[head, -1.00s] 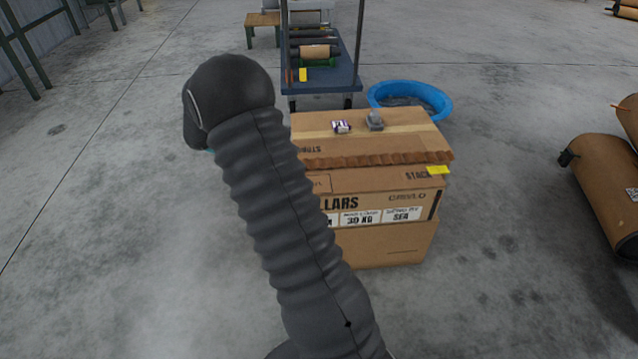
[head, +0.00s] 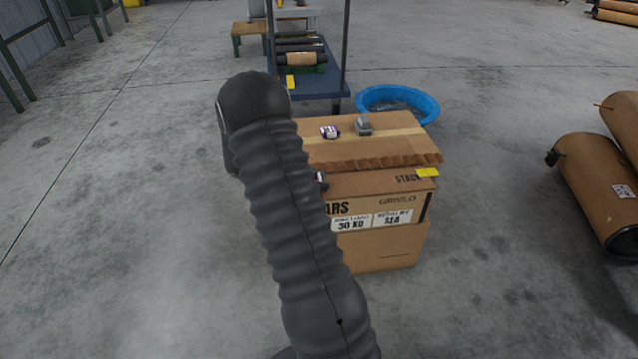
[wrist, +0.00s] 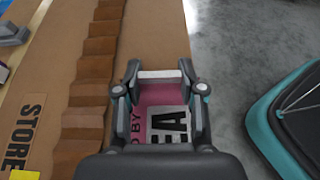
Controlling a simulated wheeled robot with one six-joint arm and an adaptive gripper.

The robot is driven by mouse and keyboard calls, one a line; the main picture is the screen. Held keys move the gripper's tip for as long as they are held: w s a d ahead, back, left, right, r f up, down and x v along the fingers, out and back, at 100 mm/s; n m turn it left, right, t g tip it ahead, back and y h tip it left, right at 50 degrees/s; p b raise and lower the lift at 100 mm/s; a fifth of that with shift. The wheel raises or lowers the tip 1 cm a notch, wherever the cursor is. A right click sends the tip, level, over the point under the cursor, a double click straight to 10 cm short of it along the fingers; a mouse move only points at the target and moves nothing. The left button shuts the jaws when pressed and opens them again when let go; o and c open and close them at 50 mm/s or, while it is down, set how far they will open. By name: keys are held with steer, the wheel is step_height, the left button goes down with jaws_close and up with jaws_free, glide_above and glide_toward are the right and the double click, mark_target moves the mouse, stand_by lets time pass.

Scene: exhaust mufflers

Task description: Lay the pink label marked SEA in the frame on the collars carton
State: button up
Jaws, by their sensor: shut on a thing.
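The collars carton (head: 400,185) stands in a stack right of my arm in the head view, the arm hiding the left of its printed front. In the wrist view its brown top (wrist: 150,30) lies below my gripper. My gripper (wrist: 160,85) is shut on the pink label (wrist: 158,97), whose dark letters "EA" and "D BY" show between the fingers. I cannot tell whether the label touches the carton. In the head view my arm hides most of the gripper and the label. I cannot make out the frame on the carton.
On the carton top lie a small purple-and-white item (head: 330,132) and a grey object (head: 364,125). A ragged cardboard strip (wrist: 92,70) crosses the top. A yellow tag (head: 428,173) sits at its right edge. A blue tub (head: 398,102) and a cart (head: 315,84) stand behind.

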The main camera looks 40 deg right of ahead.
steer(key=shift+f, duration=0.55)
steer(key=shift+f, duration=0.15)
steer(key=o, duration=0.7)
steer(key=shift+c, duration=0.2)
